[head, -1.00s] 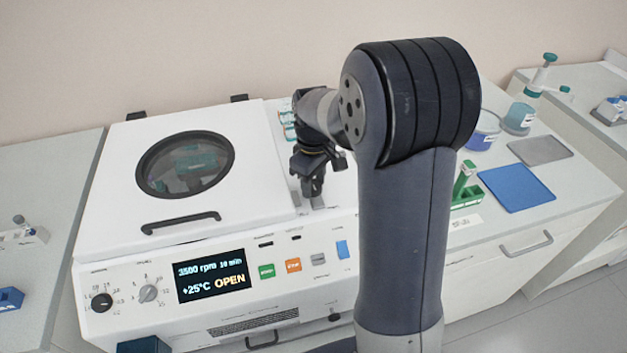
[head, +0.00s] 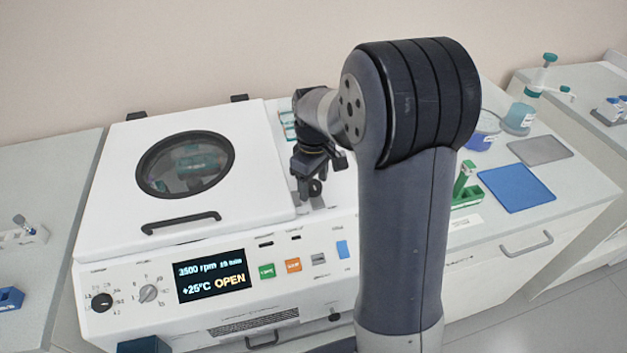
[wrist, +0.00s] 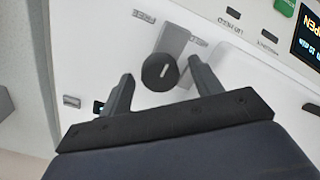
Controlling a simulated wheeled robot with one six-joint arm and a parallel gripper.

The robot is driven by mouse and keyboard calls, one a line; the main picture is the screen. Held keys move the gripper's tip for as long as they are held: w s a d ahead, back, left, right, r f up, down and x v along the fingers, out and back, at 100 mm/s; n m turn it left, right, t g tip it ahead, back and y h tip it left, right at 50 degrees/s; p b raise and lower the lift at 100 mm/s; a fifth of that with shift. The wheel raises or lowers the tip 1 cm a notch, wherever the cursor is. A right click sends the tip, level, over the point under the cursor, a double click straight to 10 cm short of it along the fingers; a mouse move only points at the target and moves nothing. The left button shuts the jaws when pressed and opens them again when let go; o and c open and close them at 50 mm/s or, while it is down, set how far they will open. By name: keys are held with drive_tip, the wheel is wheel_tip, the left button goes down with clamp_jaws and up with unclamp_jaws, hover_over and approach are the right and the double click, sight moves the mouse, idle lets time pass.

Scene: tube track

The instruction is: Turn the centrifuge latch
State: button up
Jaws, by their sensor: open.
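The centrifuge (head: 90,255) is a white box with its lid (head: 110,180) lying down and a display (head: 213,275) reading "OPEN". The latch is a dark round knob (wrist: 157,78) with a pale line across it, on a grey plate (wrist: 176,42) in the wrist view. In the head view the latch (head: 315,188) is partly hidden by my gripper (head: 307,176). In the wrist view my gripper (wrist: 161,72) is open, with one finger on each side of the knob. Gaps show between knob and fingers; I cannot tell the exact height.
Green and orange buttons (head: 293,265) sit on the front panel. A black lid handle (head: 181,222) lies left of the latch. A green rack (head: 466,196), a blue mat (head: 516,187) and a grey mat (head: 540,151) are on the bench to the right.

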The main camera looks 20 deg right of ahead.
sight(314, 184)
wheel_tip(314, 184, up, 11)
idle(0.4)
drive_tip(key=shift+f, duration=0.2)
wheel_tip(314, 184, down, 11)
drive_tip(key=shift+r, duration=0.1)
idle(0.4)
drive_tip(key=shift+r, duration=0.1)
idle(0.3)
